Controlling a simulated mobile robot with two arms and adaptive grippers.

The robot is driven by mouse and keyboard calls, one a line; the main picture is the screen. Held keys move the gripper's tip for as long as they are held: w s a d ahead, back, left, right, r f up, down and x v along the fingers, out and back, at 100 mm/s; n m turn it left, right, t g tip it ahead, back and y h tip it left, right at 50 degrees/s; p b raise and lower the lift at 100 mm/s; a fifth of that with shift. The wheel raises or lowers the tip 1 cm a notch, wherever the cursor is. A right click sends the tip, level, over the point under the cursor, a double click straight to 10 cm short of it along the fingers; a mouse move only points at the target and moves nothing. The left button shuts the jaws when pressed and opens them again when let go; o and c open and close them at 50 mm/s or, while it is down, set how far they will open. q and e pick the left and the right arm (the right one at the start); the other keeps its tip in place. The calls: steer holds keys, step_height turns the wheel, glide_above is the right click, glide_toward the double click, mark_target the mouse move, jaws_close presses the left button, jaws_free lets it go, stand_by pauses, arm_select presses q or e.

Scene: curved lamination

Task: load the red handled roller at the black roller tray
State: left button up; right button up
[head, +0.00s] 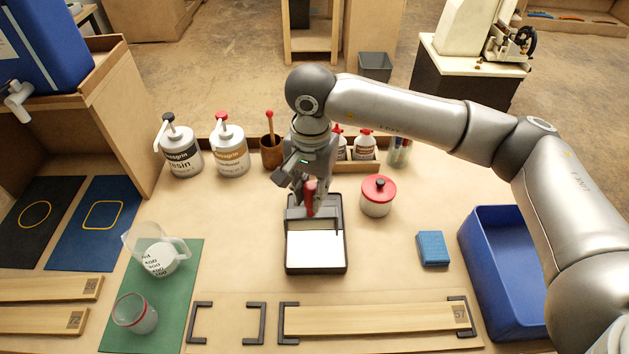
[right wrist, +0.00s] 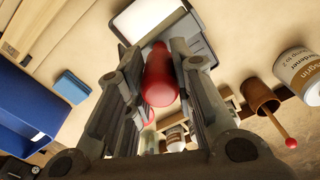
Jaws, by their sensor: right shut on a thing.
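The black roller tray (head: 345,256) lies on the bench in the middle of the head view, with a white area across its near part. My right gripper (head: 308,192) is over the far part of the tray and is shut on the red handled roller (head: 310,196). The red handle (right wrist: 159,78) shows between my fingers in the right wrist view, with the tray (right wrist: 125,28) beyond it. The roller's head is partly hidden at the tray's far end; I cannot tell whether it touches the tray. My left gripper is not in view.
A red-lidded pot (head: 378,200) stands just right of the tray. Two pump containers (head: 181,150) and a wooden cup (head: 271,152) stand at the back. A blue block (head: 433,248) and a blue bin (head: 478,262) are on the right. A jug (head: 157,252) stands on a green mat (head: 188,262) at left.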

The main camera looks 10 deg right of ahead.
mark_target(316, 214)
steer(key=shift+s+f+p, duration=0.1)
steer(key=shift+f+p, duration=0.3)
steer(key=shift+f, duration=0.45)
steer(key=shift+s+d+f, duration=0.1)
steer(key=shift+d+f, duration=0.15)
steer(key=shift+f, duration=0.25)
steer(key=shift+d+f, duration=0.2)
steer(key=shift+f, duration=0.25)
steer(key=shift+f+b, duration=0.6)
steer(key=shift+f, duration=2.35)
steer(key=shift+f+b, duration=0.5)
steer(key=shift+b, duration=0.05)
steer(key=shift+f+b, duration=0.1)
steer(key=shift+b, duration=0.35)
